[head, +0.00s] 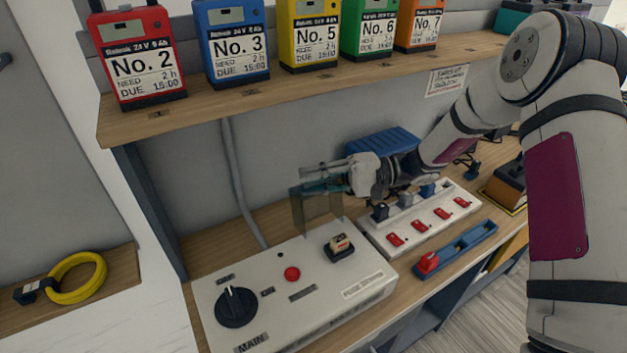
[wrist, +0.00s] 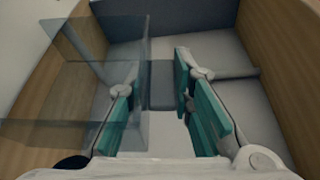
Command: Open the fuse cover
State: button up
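The fuse cover (head: 318,212) is a see-through smoky box-shaped lid. In the head view it stands raised at the back of the white MAIN panel (head: 218,289), and the fuse (head: 340,243) in its black holder shows uncovered in front of it. My gripper (head: 318,178) is at the cover's upper edge. In the wrist view the cover (wrist: 100,75) is on the left and overlaps the left finger. The teal fingers (wrist: 160,98) are apart with nothing seen between them. I cannot tell whether the left finger touches the cover.
A shelf (head: 250,92) with several numbered battery packs hangs above. A white charger strip (head: 415,222) with red switches and a blue tray (head: 456,250) lie to the right. The panel has a black rotary knob (head: 236,307) and a red button (head: 292,273).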

jog(key=shift+r, duration=0.2)
grip_shut()
jog(key=shift+s+d+r+n+y, duration=0.25)
jog(key=shift+s+d+n+y, duration=0.05)
jog(key=shift+s+d+n, duration=0.2)
jog(key=shift+s+d+r+p, duration=0.2)
jog(key=shift+s+p, duration=0.3)
jog(key=shift+p, duration=0.05)
